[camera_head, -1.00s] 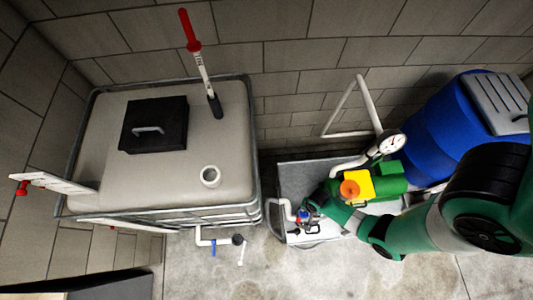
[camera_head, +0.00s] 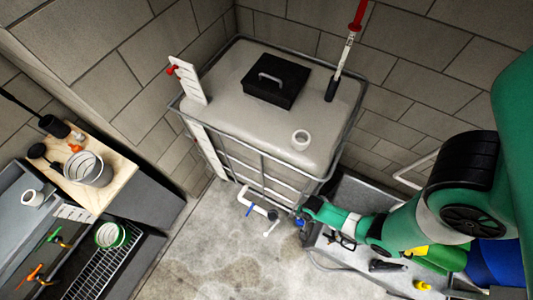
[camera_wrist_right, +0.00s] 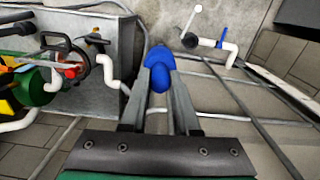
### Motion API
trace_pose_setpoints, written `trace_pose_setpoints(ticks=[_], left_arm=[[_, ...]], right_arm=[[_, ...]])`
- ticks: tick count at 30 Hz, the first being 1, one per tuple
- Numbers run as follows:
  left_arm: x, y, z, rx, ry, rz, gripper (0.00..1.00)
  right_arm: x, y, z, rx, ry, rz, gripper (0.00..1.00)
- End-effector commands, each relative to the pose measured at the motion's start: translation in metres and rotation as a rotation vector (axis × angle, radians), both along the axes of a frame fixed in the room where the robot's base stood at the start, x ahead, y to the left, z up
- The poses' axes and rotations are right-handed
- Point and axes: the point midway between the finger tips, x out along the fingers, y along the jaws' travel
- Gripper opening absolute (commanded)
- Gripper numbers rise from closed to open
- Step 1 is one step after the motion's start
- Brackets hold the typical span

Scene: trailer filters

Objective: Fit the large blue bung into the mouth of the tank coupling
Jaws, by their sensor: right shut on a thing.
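The blue bung (camera_wrist_right: 158,72) is between the fingers of my right gripper (camera_wrist_right: 160,85), which is shut on it. In the head view a bit of blue shows at the tip of my right gripper (camera_head: 305,213), beside the tank's front right corner. The tank's outlet pipe (camera_head: 256,202) is white with a blue lever and a dark round end (camera_head: 272,214). In the right wrist view this dark end (camera_wrist_right: 190,40) is ahead and right, apart from the bung. A white open ring (camera_head: 301,141) sits on the tank top. I cannot tell which one is the coupling. My left gripper is out of view.
The caged tank (camera_head: 240,75) carries a black lid (camera_head: 276,82). A grey tray (camera_wrist_right: 105,90) with pump parts stands left of the gripper in the wrist view. Cage bars (camera_wrist_right: 240,100) run on the right. A bench (camera_head: 110,175) with a bucket (camera_head: 88,168) is far left. Floor between is clear.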

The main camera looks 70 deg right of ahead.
Motion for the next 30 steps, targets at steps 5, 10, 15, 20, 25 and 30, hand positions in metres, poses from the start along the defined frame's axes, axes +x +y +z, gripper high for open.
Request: trace_pose_setpoints(ticks=[5, 10, 15, 20, 25, 30], left_arm=[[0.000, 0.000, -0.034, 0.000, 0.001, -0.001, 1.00], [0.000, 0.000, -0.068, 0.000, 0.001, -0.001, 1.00], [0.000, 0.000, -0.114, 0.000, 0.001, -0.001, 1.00], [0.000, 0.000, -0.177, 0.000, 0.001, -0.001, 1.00], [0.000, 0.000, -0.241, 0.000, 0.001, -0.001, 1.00], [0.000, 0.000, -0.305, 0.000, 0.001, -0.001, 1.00]], right_arm=[[0.002, -0.001, -0.044, 0.001, 0.003, -0.126, 0.00], [0.014, -0.005, -0.081, 0.001, 0.002, -0.192, 0.00], [0.032, -0.011, -0.128, 0.001, 0.001, -0.246, 0.00], [0.060, -0.021, -0.187, 0.001, 0.000, -0.290, 0.00], [0.094, -0.033, -0.243, 0.001, -0.001, -0.313, 0.00], [0.128, -0.045, -0.295, 0.001, 0.000, -0.318, 0.00]])
